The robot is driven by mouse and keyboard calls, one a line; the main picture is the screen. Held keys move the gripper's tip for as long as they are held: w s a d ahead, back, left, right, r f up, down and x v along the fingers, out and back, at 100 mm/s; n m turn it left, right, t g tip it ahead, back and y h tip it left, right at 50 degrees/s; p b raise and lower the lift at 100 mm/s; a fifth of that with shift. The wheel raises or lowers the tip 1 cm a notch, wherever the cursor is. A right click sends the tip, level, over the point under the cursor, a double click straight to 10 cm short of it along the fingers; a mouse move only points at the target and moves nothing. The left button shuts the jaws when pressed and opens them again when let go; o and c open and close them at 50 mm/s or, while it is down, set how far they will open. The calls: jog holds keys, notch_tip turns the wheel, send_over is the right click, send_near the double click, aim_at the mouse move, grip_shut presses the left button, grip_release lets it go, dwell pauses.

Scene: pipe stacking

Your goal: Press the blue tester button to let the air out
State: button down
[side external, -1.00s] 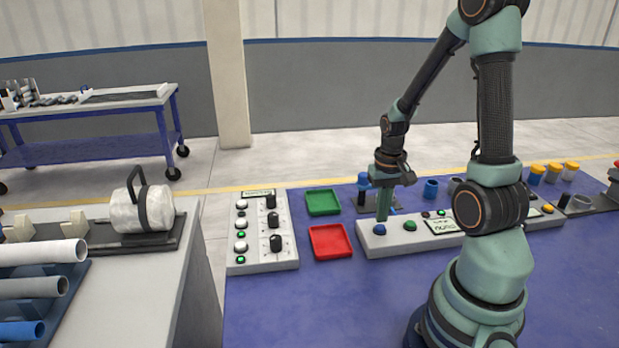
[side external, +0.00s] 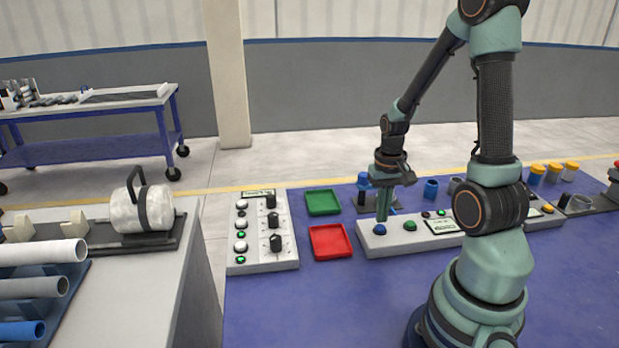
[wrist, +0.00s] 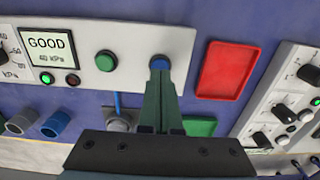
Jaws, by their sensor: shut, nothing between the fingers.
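The blue tester button (side external: 379,230) sits at the left end of the white tester panel (side external: 392,243) in the side view. My gripper (side external: 382,218) is shut and empty, pointing down at this button. In the wrist view its fingertips (wrist: 160,75) overlap the blue button (wrist: 160,61), covering part of it. Fingertips and button look touching or very close; I cannot tell whether the button is pressed down. The tester display (wrist: 54,49) reads GOOD and 40 kPa. A green light (wrist: 46,77) below it is lit.
A green button (side external: 410,225) is beside the blue one. A red tray (side external: 330,242) and a green tray (side external: 322,202) lie left of the tester. A control panel with knobs (side external: 262,262) stands further left. Blue and grey pipe pieces stand behind the tester.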

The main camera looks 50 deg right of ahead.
aim_at(380, 227)
jog(key=shift+f, duration=1.05)
dwell(0.5)
jog(key=shift+r, duration=3.5)
jog(key=w+a+r+n+t, duration=0.2)
jog(key=a+r+n, duration=0.2)
jog(key=a+r, duration=0.3)
jog(key=w+a+r+n+t, duration=0.2)
jog(key=a+r+n, duration=0.3)
jog(key=a, duration=0.8)
jog(key=shift+w+r+t, duration=0.25)
jog(key=shift+r+t, duration=0.55)
jog(key=shift+r, duration=0.05)
